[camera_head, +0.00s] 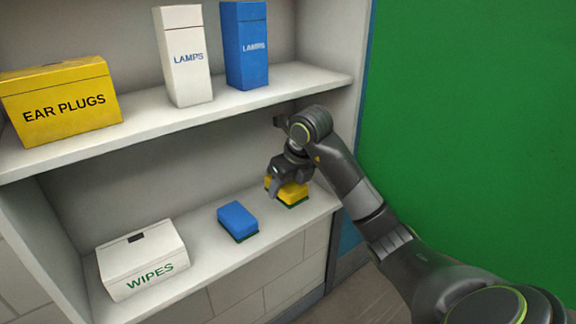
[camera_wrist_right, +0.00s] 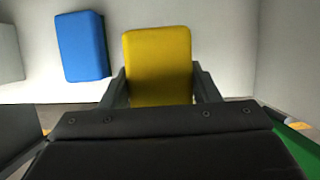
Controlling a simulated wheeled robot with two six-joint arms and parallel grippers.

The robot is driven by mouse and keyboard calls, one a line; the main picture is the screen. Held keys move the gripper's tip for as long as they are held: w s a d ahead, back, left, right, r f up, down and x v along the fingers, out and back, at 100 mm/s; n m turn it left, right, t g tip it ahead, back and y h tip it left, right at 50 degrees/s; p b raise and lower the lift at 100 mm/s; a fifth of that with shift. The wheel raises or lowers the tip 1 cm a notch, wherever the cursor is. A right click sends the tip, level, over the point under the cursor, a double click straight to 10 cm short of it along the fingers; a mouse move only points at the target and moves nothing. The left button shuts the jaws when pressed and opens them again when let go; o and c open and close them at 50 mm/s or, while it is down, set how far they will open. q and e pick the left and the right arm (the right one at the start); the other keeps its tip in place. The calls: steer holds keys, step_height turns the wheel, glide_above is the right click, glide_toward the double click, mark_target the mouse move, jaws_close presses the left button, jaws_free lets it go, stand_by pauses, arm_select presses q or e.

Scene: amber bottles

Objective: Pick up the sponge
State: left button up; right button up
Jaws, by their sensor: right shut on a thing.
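A yellow sponge with a green underside (camera_head: 291,195) is on the lower shelf near its right end. My right gripper (camera_head: 283,186) reaches down over it and is shut on it. In the right wrist view the yellow sponge (camera_wrist_right: 158,62) sits between the two fingers of the gripper (camera_wrist_right: 160,88). A blue sponge with a green underside (camera_head: 238,221) lies on the same shelf to the left, apart from the gripper; it also shows in the right wrist view (camera_wrist_right: 82,46). My left gripper is not in view.
A white WIPES box (camera_head: 141,260) stands at the left of the lower shelf (camera_head: 200,256). The upper shelf (camera_head: 140,126) above holds a yellow EAR PLUGS box (camera_head: 62,103), a white LAMPS box (camera_head: 184,56) and a blue LAMPS box (camera_head: 245,45). The shelf's side wall is close on the right.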

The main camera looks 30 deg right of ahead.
steer(key=s+a+p, duration=0.9)
steer(key=s+p, duration=0.1)
steer(key=p, duration=0.1)
steer(key=shift+s+p, duration=0.3)
steer(key=shift+p, duration=0.05)
